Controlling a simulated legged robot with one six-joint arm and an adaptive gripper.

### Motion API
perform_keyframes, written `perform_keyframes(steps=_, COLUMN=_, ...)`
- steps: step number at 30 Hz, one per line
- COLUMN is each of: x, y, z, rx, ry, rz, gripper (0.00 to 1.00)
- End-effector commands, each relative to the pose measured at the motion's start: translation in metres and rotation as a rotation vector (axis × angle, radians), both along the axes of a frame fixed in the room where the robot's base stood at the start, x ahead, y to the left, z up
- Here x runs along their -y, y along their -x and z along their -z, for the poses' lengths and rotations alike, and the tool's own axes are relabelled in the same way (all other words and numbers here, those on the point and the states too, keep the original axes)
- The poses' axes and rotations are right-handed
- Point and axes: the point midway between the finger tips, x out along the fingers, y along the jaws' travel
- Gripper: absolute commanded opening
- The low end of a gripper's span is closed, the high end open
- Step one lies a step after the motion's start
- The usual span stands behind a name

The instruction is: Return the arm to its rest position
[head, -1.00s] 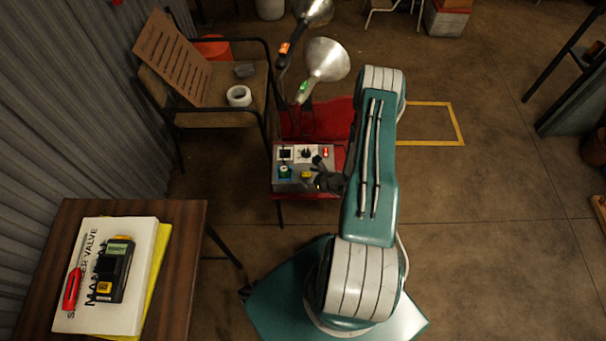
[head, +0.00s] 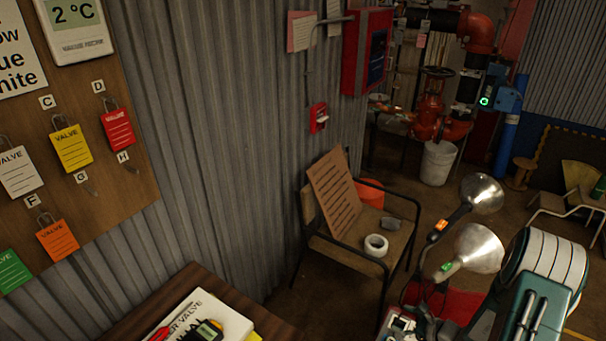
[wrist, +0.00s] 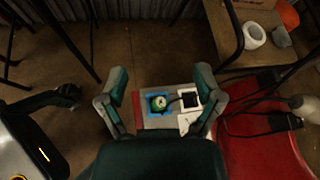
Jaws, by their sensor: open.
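My gripper (wrist: 160,74) is in the wrist view with its two teal and grey fingers spread wide and nothing between the tips. In the head view my teal and white arm (head: 540,285) is bent at the lower right. The panel (head: 399,322) is only partly visible there at the bottom edge, and I cannot make out the gripper clearly.
A chair (head: 336,244) holding a perforated board (head: 344,192) and a white tape roll (head: 376,245) stands by the corrugated wall. Two metal lamps (head: 478,249) rise close to my arm. A wooden table (head: 190,279) is at lower left. A tag board (head: 110,185) hangs on the wall.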

Motion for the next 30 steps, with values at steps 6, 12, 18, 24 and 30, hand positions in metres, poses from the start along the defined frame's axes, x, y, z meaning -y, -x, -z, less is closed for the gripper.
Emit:
perform_keyframes(steps=6, x=-0.041, y=-0.005, z=-0.083, rx=0.093, ry=0.134, rz=-0.287, gripper=0.84)
perform_keyframes(steps=12, x=-0.077, y=0.009, z=-0.146, rx=0.167, ry=0.276, rz=-0.537, gripper=0.84)
perform_keyframes(steps=18, x=-0.108, y=0.034, z=-0.200, rx=0.236, ry=0.439, rz=-0.773, gripper=0.84)
perform_keyframes(steps=24, x=-0.130, y=0.066, z=-0.245, rx=0.301, ry=0.626, rz=-0.986, gripper=0.84)
perform_keyframes(steps=30, x=-0.143, y=0.101, z=-0.282, rx=0.364, ry=0.836, rz=-1.179, gripper=0.84)
